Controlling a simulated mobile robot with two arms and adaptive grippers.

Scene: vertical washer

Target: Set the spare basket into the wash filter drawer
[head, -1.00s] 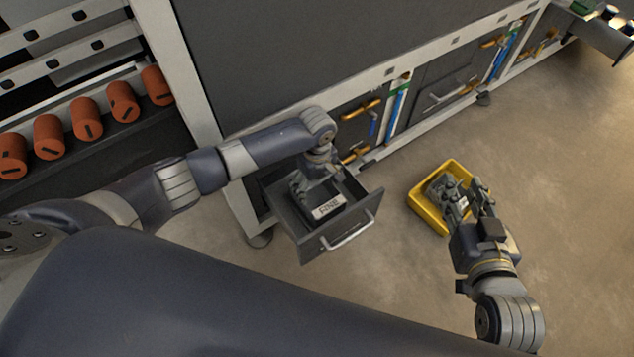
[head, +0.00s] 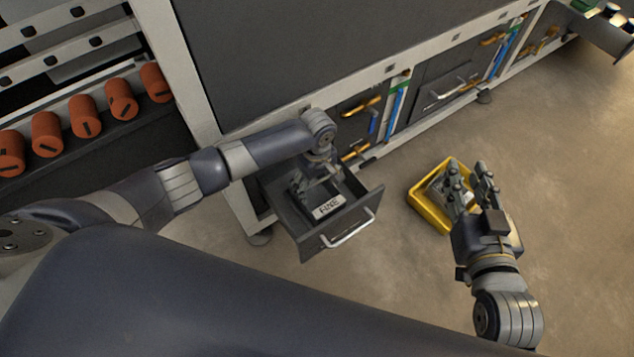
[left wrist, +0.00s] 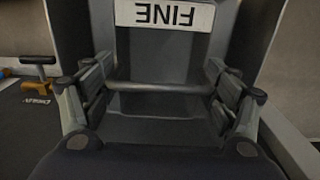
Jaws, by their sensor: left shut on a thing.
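The filter drawer (head: 358,213) is pulled out from the washer's lower left corner. A dark basket with a white "FINE" label (head: 328,207) is inside the drawer's walls; whether it rests on the floor is hidden. My left gripper (head: 308,184) reaches down into the drawer and is shut on this basket. In the left wrist view, the basket's bar (left wrist: 160,88) lies between the fingers, behind the label (left wrist: 165,14). My right gripper (head: 470,172) is over the yellow tray (head: 429,213), its fingers apart with nothing seen between them.
A grey item with a pale patch (head: 438,188) lies in the yellow tray, partly hidden by my right gripper. The washer front (head: 300,50) has orange-handled valves (head: 360,108) right of the drawer. Orange cylinders (head: 85,117) line a rack at left. Open floor surrounds the tray.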

